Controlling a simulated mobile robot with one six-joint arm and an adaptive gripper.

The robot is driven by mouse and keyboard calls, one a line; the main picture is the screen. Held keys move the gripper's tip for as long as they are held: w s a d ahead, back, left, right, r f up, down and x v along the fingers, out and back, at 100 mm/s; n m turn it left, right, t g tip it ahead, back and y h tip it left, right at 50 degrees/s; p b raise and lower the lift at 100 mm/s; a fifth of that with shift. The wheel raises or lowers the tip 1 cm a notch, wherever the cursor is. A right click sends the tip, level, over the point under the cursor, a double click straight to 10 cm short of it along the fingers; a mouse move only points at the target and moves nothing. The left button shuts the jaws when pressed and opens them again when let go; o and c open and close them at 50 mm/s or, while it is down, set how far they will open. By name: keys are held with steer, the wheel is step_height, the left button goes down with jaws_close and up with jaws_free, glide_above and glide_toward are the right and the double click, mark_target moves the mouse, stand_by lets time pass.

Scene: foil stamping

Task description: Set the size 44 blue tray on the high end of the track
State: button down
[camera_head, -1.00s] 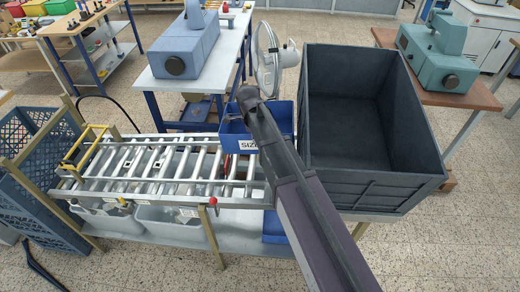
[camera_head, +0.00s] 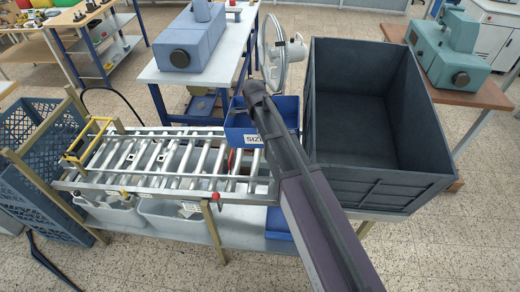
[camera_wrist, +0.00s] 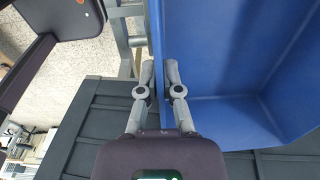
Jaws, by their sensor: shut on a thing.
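The blue tray (camera_head: 238,127) has a white label reading "SIZE"; my arm covers the rest, so the number cannot be read. In the head view it appears level at the right end of the roller track (camera_head: 72,187); whether it touches the rollers I cannot tell. In the wrist view my gripper (camera_wrist: 158,82) is shut on the near wall of the tray (camera_wrist: 215,60), with one finger on either side.
A large dark crate (camera_head: 385,187) stands open just right of the track end. A yellow frame (camera_head: 91,143) spans the track's left end. A red knob (camera_head: 216,196) is on the track's front rail. Another blue tray (camera_head: 277,223) lies on the shelf below. A fan (camera_head: 272,52) stands behind.

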mark_target(260, 148)
steer(key=shift+f+b, duration=4.25)
steer(key=shift+f, duration=0.1)
steer(key=shift+f, duration=0.15)
step_height(260, 148, down, 9)
steer(key=d+b, duration=0.1)
steer(key=b, duration=0.8)
